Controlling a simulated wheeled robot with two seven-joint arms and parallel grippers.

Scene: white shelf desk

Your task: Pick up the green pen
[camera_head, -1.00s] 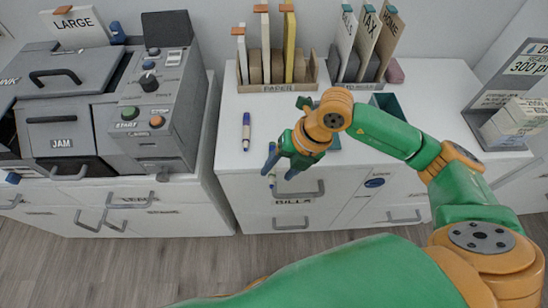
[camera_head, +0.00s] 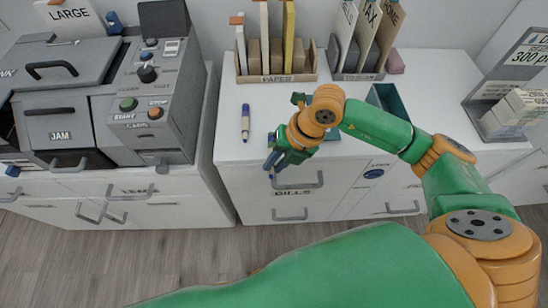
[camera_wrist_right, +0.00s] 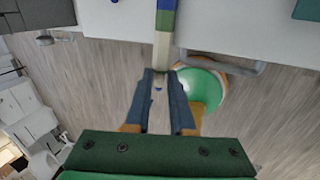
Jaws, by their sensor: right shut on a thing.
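My right gripper (camera_head: 273,160) is at the front edge of the white desk, above the drawer fronts. In the right wrist view its fingers (camera_wrist_right: 160,79) are shut on a pen (camera_wrist_right: 162,48) with a pale shaft and blue and green towards its far end; I take it as the green pen. In the head view the held pen is mostly hidden by the gripper. A second pen (camera_head: 245,123), pale with a blue cap, lies on the desk to the left of the gripper. My left gripper is not in view.
A paper holder (camera_head: 277,77) and a file holder (camera_head: 358,73) stand at the back of the desk (camera_head: 228,145). A dark green open box (camera_head: 388,99) is behind my right arm. A grey printer (camera_head: 150,125) stands at left, a display rack (camera_head: 505,100) at right.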

